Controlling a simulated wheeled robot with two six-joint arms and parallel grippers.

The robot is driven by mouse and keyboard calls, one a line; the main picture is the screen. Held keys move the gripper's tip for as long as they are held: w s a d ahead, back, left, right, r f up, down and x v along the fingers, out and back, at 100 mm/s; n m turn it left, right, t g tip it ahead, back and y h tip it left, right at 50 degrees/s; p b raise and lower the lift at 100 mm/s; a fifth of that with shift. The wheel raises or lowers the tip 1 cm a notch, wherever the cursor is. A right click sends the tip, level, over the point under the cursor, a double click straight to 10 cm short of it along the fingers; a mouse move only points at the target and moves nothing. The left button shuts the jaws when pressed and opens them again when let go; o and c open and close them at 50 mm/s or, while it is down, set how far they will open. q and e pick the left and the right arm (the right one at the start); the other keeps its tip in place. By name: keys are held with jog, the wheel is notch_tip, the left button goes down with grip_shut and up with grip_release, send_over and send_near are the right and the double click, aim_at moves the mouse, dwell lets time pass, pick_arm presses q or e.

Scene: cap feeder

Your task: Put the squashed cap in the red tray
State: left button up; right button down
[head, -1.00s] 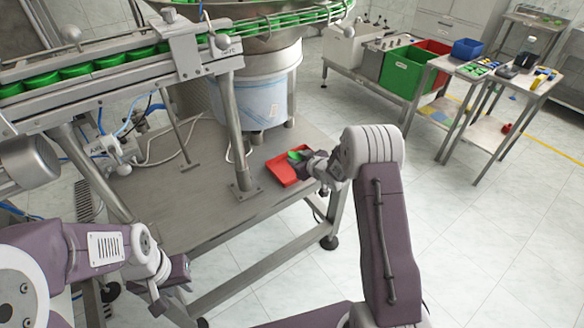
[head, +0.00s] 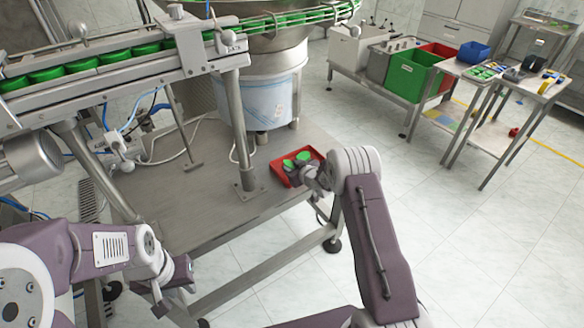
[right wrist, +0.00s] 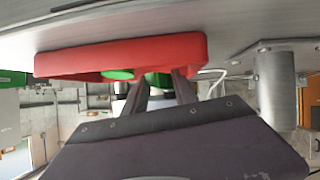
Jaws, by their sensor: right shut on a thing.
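The red tray (head: 278,172) stands on the front right part of the metal table, and its wall fills the upper part of the right wrist view (right wrist: 190,50). My right gripper (head: 297,166) is at the tray, its fingers shut on a green cap (right wrist: 158,79). That cap is partly hidden by the fingers, so I cannot tell whether it is squashed. Another green cap (right wrist: 118,74) shows beside it at the tray. In the head view, two green patches show at the tray. My left gripper (head: 174,289) is low at left, away from the tray; its jaws are unclear.
A conveyor (head: 100,65) with a row of green caps runs above the table (head: 200,205) at left. A metal post (head: 238,130) stands left of the tray. Green bin (head: 410,78) and side tables are farther back right. The floor at right is clear.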

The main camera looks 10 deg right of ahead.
jog(key=shift+f+b, duration=0.35)
jog(key=shift+f, duration=0.25)
jog(key=c, duration=1)
grip_release()
jog(key=shift+r, duration=0.1)
